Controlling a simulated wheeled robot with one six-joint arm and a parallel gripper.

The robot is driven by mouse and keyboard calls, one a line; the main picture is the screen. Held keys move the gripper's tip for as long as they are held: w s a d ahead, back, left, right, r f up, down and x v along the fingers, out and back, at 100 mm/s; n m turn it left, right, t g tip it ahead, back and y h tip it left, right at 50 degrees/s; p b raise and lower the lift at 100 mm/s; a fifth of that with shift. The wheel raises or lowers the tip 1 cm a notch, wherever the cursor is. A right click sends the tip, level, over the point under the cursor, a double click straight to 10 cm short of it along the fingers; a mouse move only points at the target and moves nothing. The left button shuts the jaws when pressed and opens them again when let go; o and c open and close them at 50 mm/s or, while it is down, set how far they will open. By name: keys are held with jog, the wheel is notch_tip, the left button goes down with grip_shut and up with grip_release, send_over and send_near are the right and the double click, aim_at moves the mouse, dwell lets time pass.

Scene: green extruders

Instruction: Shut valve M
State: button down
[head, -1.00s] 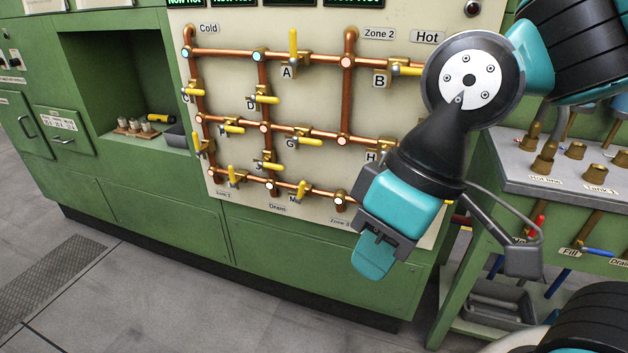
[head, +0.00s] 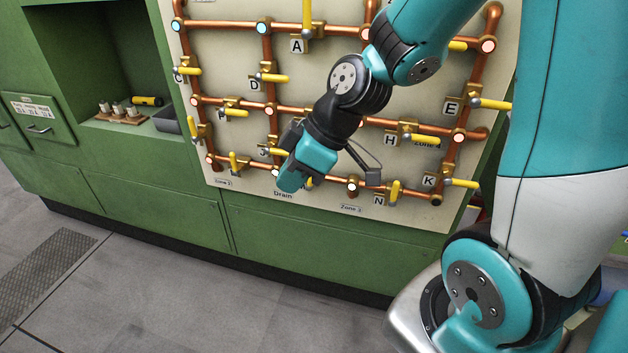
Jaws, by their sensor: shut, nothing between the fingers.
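The pipe panel (head: 225,50) has copper pipes and valves with yellow handles. Valve M (head: 309,181) is on the lowest pipe, just right of the word Drain. It is mostly hidden behind my gripper, with only a sliver of yellow showing, so I cannot read its handle's position now. In the earlier head view its handle stood roughly upright, across the pipe. My gripper (head: 288,186) is shut and empty, pointing down-left in front of valve M. I cannot tell whether it touches the handle.
Valve N (head: 395,191) is right of my gripper, with its handle upright. Valve J (head: 271,152) is just up-left, and valve H (head: 415,138) is up-right. Valve K (head: 460,183) is further right. Below the panel are flat green cabinet doors (head: 300,250) and clear floor.

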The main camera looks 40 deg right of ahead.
jog(key=w+d+f+n+t+h, duration=0.1)
jog(key=w+d+f+t, duration=0.25)
jog(key=d+f, duration=0.45)
jog(key=n+h+p, duration=0.1)
jog(key=h+p, duration=0.1)
send_near(308, 186)
notch_tip(308, 186, down, 4)
jog(key=w+a, duration=0.1)
jog(key=shift+w+r+t, duration=0.2)
jog(key=shift+w+t, duration=0.25)
jog(key=shift+d, duration=0.1)
